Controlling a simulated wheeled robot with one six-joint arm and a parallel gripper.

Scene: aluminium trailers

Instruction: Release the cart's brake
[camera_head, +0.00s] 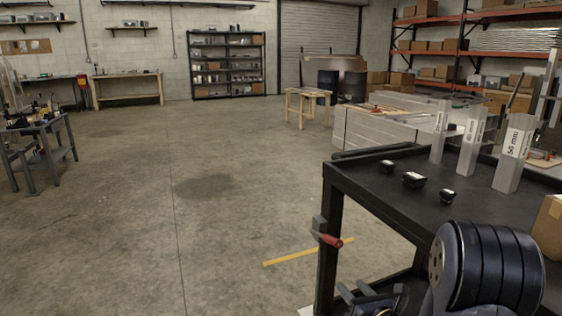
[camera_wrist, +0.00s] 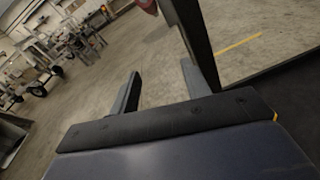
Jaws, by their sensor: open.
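The black cart (camera_head: 385,185) stands at the right in the head view. A brake lever with a red handle (camera_head: 328,239) is fixed to its near left corner post, below the top. A red part, likely the same handle (camera_wrist: 147,5), is cut off by the top edge of the wrist view, beside the dark post (camera_wrist: 190,25). My gripper (camera_wrist: 160,78) is open with nothing between its fingers, apart from the handle. In the head view my gripper (camera_head: 372,298) is low at the bottom, partly cut off, below and right of the handle.
Upright aluminium profiles (camera_head: 468,145) and small black parts (camera_head: 413,180) are on the cart top. A cardboard box (camera_head: 549,228) sits at its right edge. A yellow floor line (camera_head: 300,252) runs beside the cart. The floor (camera_head: 200,220) to the left is clear.

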